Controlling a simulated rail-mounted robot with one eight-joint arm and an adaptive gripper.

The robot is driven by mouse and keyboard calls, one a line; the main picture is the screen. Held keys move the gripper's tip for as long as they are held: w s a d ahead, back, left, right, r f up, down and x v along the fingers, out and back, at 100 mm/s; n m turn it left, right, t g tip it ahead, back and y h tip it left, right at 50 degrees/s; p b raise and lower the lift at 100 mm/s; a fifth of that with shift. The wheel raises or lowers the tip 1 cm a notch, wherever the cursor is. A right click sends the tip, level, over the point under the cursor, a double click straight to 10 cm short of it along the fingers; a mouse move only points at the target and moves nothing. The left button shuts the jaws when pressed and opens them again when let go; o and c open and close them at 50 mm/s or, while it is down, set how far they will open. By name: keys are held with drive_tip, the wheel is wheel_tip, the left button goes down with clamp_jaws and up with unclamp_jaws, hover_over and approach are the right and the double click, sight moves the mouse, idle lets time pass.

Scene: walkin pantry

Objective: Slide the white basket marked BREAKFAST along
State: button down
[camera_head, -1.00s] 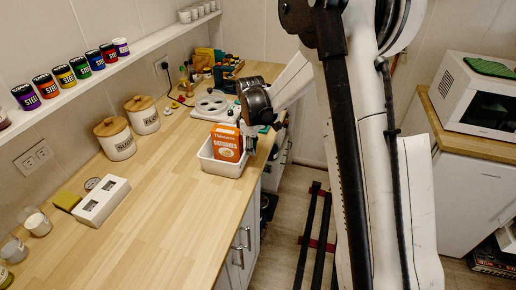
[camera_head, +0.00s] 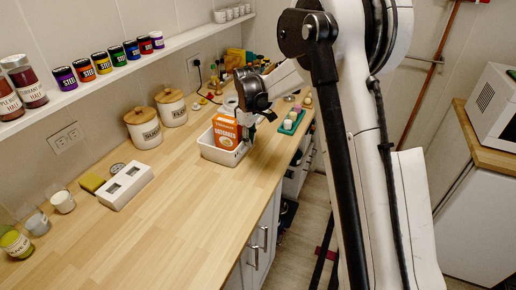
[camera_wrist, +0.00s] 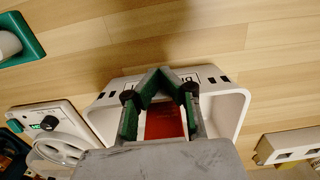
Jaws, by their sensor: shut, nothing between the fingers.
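The white basket (camera_head: 222,156) stands upright on the wooden counter with an orange oatcakes box (camera_head: 229,132) in it. In the wrist view, the basket's rim (camera_wrist: 238,108) spreads around my gripper, and part of its dark lettering (camera_wrist: 187,79) shows beside the fingers, the rest hidden. My gripper (camera_wrist: 158,70) has its green fingertips together, in line with the lettered side. A red-brown part of the box (camera_wrist: 164,120) shows behind the fingers. In the head view, my gripper (camera_head: 248,137) is at the basket's right side, close beside the box. I cannot tell if it touches the wall.
A white two-window box (camera_head: 125,186) lies nearer on the counter, with bare wood between it and the basket. Two lidded canisters (camera_head: 143,128) stand along the wall. A green tray with small cups (camera_head: 290,121) is right of the basket, near the counter edge.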

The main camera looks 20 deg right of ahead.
idle(0.4)
drive_tip(key=shift+s+d, duration=0.2)
drive_tip(key=shift+d, duration=0.05)
drive_tip(key=s+d, duration=0.1)
drive_tip(key=s+d+r+b, duration=0.1)
drive_tip(key=shift+s+d+r, duration=0.1)
drive_tip(key=shift+d, duration=0.2)
wheel_tip(320, 180, up, 8)
drive_tip(key=s+r+m+t, duration=0.2)
drive_tip(key=s+r, duration=0.5)
drive_tip(key=s, duration=0.1)
drive_tip(key=s+f+m+t+b, duration=0.1)
drive_tip(key=s+m+t, duration=0.4)
drive_tip(key=s, duration=2.2)
drive_tip(key=shift+f+m, duration=0.6)
drive_tip(key=shift+m, duration=1)
